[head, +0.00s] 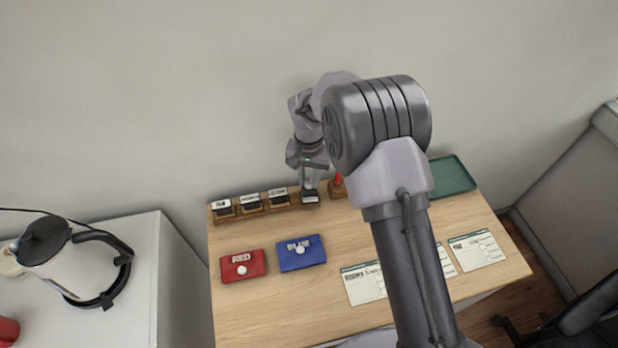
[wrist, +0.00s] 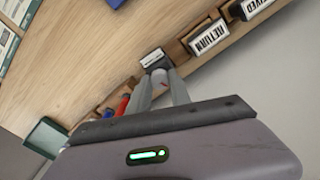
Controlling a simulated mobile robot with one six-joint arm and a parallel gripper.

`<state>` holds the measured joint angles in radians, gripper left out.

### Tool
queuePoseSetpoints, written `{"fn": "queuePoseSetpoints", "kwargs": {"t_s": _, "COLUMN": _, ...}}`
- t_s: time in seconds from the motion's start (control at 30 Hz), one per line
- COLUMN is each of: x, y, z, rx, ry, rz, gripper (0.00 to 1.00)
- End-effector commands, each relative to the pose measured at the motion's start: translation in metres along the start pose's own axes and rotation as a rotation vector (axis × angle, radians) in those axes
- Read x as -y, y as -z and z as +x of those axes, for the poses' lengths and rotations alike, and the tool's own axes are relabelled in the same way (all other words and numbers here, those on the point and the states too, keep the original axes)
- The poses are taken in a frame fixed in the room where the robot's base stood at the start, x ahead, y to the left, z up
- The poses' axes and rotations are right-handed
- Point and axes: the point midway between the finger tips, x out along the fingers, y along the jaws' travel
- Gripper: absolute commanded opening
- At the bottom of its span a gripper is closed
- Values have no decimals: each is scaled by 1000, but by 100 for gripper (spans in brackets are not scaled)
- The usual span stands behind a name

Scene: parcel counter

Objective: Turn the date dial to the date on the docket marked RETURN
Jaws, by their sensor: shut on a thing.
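My gripper (head: 311,186) is at the back of the wooden counter, at the right end of a row of stamps. In the wrist view its fingers (wrist: 160,84) are shut on a small rounded grey part just behind a dark block with a white label (wrist: 153,59). I cannot read that label, and the fingers partly hide the held part, which may be the date dial. Dockets with green headers lie at the front right, one (head: 364,285) left of my arm and one (head: 477,250) to its right. Another is partly behind my arm. Their dates are too small to read.
A stamp marked RETURN (wrist: 208,37) stands in the rack beside the gripper, with others further along. Red (head: 243,265) and blue (head: 301,253) pads lie in front. Red and blue upright items (wrist: 123,107) stand close by. A green tray (head: 452,176) is at back right.

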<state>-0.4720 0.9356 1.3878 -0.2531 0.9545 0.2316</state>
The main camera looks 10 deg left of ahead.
Motion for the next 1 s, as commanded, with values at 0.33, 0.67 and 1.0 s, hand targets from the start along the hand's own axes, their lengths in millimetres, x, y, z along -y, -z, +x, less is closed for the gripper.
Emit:
{"fn": "queuePoseSetpoints", "kwargs": {"t_s": 0.33, "x": 0, "y": 0, "z": 0, "rx": 0, "ry": 0, "rz": 0, "gripper": 0}}
{"fn": "queuePoseSetpoints", "kwargs": {"t_s": 0.67, "x": 0, "y": 0, "z": 0, "rx": 0, "ry": 0, "rz": 0, "gripper": 0}}
{"fn": "queuePoseSetpoints", "kwargs": {"t_s": 1.0, "x": 0, "y": 0, "z": 0, "rx": 0, "ry": 0, "rz": -1, "gripper": 47}}
